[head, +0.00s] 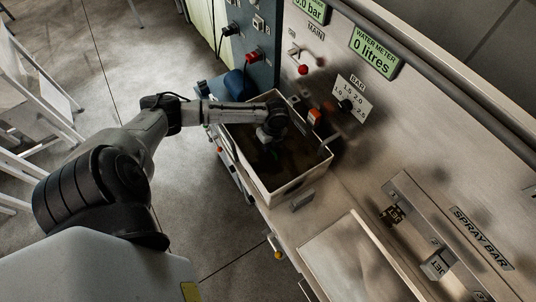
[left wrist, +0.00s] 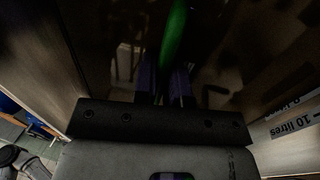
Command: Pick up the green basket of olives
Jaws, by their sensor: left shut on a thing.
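My left arm reaches over a pale-walled, open tank (head: 290,187), and my left gripper (head: 270,137) points down into its dark inside. In the left wrist view the two fingers (left wrist: 165,80) are shut on a narrow green part (left wrist: 174,34), which I take to be the rim or handle of the green basket. The rest of the basket is lost in shadow, and I cannot make out any olives. The basket does not show clearly in the head view. My right gripper is not in view.
The tank's walls stand close around my left gripper; one carries a "10 litres" label (left wrist: 292,125). A steel panel with a pressure dial (head: 346,104) and a water meter (head: 374,52) rises at the right. A spray bar unit (head: 425,235) lies lower right.

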